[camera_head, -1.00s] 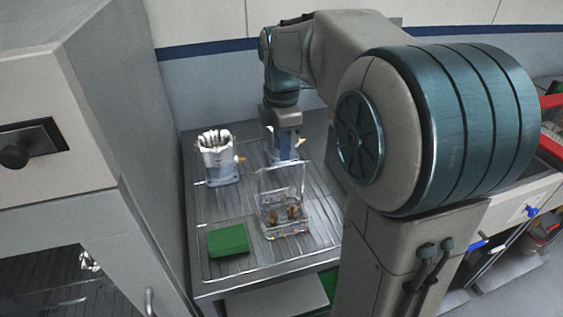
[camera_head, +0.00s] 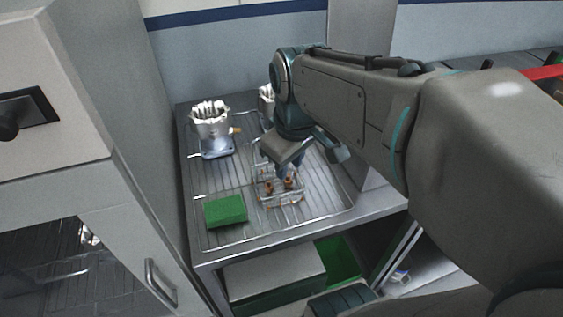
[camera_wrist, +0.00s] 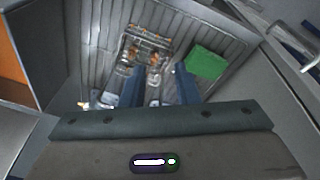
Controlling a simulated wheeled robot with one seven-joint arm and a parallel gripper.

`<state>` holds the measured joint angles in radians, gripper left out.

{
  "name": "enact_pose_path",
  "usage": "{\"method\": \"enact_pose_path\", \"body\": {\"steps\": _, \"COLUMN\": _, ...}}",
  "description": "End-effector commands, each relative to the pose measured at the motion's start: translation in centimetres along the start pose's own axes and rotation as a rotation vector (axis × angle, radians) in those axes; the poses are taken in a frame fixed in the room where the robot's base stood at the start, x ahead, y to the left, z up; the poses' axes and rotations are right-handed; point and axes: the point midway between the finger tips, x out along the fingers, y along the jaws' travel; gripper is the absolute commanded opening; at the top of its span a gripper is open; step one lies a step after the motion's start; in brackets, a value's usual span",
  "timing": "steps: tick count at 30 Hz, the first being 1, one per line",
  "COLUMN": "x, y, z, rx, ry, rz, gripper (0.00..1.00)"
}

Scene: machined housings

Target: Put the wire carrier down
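The wire carrier (camera_head: 278,199) is a small wire basket with copper-brown parts in it. It appears to rest upright on the ribbed metal tabletop, right of the green block (camera_head: 226,210). My gripper (camera_head: 284,172) is low over the carrier and hides part of its back and handle. In the wrist view the carrier (camera_wrist: 146,42) lies just beyond my two blue fingers (camera_wrist: 158,78). The fingers are spread apart with a visible gap. I see nothing clamped between them, and cannot tell whether the handle lies in the gap.
A light metal housing (camera_head: 212,134) stands at the back left of the table. Another housing (camera_head: 266,103) is partly hidden behind my arm. The green block also shows in the wrist view (camera_wrist: 207,62). A grey cabinet (camera_head: 70,190) borders the table's left side.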

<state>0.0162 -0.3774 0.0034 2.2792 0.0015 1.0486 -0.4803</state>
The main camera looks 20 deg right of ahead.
Motion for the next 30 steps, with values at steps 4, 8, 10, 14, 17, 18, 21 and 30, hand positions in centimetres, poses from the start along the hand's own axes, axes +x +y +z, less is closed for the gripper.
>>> {"method": "enact_pose_path", "body": {"steps": 4, "x": 1.6, "y": -1.6, "z": 2.8, "rx": 0.237, "ry": 0.04, "rz": 0.012, "gripper": 0.28}}
{"method": "enact_pose_path", "body": {"steps": 8, "x": 2.6, "y": -2.5, "z": 4.2, "rx": 0.38, "ry": 0.064, "rz": 0.014, "gripper": 0.28}}
{"method": "enact_pose_path", "body": {"steps": 10, "x": 2.9, "y": -2.7, "z": 4.6, "rx": 0.426, "ry": 0.072, "rz": 0.014, "gripper": 0.28}}
{"method": "enact_pose_path", "body": {"steps": 14, "x": 3.1, "y": -2.9, "z": 4.9, "rx": 0.459, "ry": 0.078, "rz": 0.014, "gripper": 0.28}}
{"method": "enact_pose_path", "body": {"steps": 17, "x": 3.1, "y": -2.9, "z": 4.9, "rx": 0.461, "ry": 0.078, "rz": 0.014, "gripper": 0.28}}
{"method": "enact_pose_path", "body": {"steps": 18, "x": 3.1, "y": -2.9, "z": 4.9, "rx": 0.461, "ry": 0.078, "rz": 0.014, "gripper": 0.28}}
{"method": "enact_pose_path", "body": {"steps": 21, "x": 3.1, "y": -2.9, "z": 4.9, "rx": 0.46, "ry": 0.077, "rz": 0.014, "gripper": 0.28}}
{"method": "enact_pose_path", "body": {"steps": 30, "x": 3.1, "y": -2.9, "z": 4.9, "rx": 0.459, "ry": 0.077, "rz": 0.014, "gripper": 0.28}}
